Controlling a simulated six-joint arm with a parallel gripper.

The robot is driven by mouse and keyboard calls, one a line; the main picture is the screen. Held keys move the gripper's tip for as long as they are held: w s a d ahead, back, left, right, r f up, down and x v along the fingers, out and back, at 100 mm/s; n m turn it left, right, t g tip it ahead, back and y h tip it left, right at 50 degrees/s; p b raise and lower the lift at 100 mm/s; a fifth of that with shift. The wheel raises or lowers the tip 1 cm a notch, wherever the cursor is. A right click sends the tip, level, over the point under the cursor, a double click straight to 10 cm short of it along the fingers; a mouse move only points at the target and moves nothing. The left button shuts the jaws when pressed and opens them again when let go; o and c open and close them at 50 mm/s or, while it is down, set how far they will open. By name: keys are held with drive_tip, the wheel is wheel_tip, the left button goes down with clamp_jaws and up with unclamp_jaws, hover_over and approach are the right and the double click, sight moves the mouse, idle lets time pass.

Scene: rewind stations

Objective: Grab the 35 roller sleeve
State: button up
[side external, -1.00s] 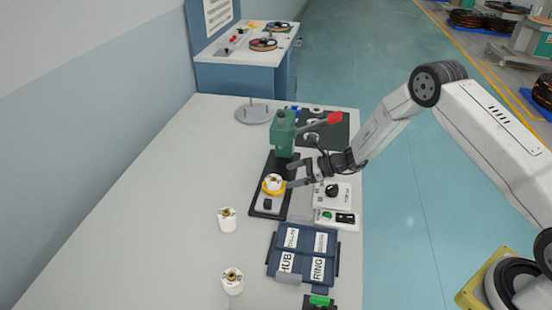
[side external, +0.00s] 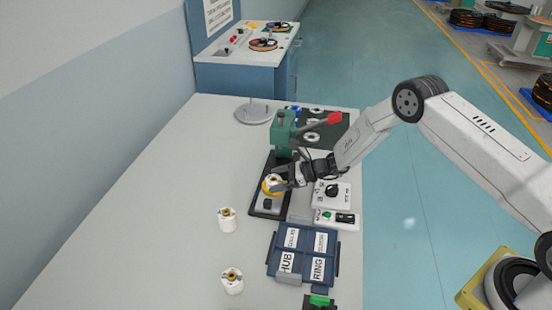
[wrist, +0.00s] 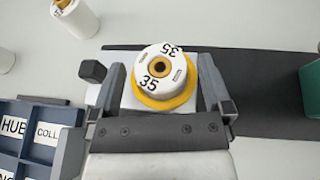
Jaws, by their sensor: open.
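The white roller sleeve marked 35 (wrist: 158,68) sits upright on a yellow ring (wrist: 163,99) at the press station, with a brass-coloured bore in its top. My gripper (wrist: 163,85) is open, with one finger on each side of the sleeve and ring in the wrist view. I cannot tell whether the fingers touch it. In the side view the sleeve (side external: 270,180) is partly hidden by my gripper (side external: 280,182), which reaches in from the right.
A green press (side external: 283,130) with a red-tipped lever stands just behind the sleeve. Two other white sleeves stand on the table, one nearer (side external: 232,282) and one farther (side external: 227,220). A blue labelled tray (side external: 303,252) lies in front; a control box (side external: 333,195) is at right.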

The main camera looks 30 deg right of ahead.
clamp_jaws()
drive_tip(key=shift+r, duration=0.15)
drive_tip(key=shift+r, duration=0.7)
drive_tip(key=s+d+r, duration=0.1)
drive_tip(key=s+r, duration=1)
drive_tip(key=s, duration=0.2)
drive_tip(key=shift+s+d+r, duration=0.2)
drive_tip(key=shift+s+d, duration=0.15)
drive_tip(key=shift+s, duration=0.05)
